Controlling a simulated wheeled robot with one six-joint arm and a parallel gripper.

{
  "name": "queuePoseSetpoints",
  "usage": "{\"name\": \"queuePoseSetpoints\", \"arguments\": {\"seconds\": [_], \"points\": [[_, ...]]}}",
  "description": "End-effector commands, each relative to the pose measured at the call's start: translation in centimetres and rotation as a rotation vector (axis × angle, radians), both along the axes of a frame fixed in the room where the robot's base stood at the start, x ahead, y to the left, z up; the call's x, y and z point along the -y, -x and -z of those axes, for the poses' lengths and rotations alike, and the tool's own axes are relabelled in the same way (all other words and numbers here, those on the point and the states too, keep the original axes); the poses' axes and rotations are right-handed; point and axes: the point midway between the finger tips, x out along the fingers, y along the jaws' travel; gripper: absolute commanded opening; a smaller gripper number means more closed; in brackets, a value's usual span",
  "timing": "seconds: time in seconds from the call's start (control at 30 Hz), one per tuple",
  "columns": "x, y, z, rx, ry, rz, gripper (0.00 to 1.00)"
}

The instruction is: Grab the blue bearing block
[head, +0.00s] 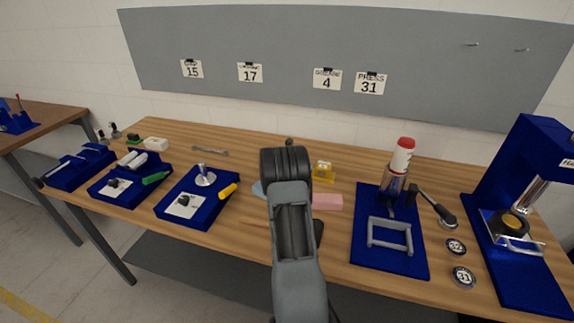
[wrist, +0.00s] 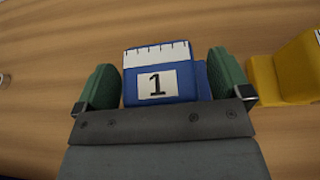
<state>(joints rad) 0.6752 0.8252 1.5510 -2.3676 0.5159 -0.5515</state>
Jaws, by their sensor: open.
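The blue bearing block (wrist: 187,87) shows in the wrist view, with a white label reading 1 and a white ruled strip along its top. It stands on the wooden table between the two green fingers of my gripper (wrist: 160,88). The fingers are open, one on each side of the block, with a narrow gap at the left finger. The right finger is close to the block's blue side part; I cannot tell whether they touch. In the head view my arm hides the gripper and most or all of the block.
A yellow block (wrist: 280,78) stands right of the right finger; it also shows in the head view (head: 323,173). A pink block (head: 328,202) lies near my arm. Blue trays (head: 196,197) are at left, a blue mat (head: 385,262) and a blue press (head: 545,160) at right.

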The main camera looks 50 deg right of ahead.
Motion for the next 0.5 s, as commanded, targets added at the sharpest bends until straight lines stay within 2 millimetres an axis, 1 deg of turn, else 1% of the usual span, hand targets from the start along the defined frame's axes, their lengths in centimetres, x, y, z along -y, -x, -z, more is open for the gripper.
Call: {"name": "queuePoseSetpoints", "arguments": {"seconds": [0.3, 0.5], "points": [[0.28, -0.15, 0.14, 0.000, 0.000, 0.000, 0.95], [0.27, -0.15, 0.13, 0.000, 0.000, 0.000, 0.76]]}}
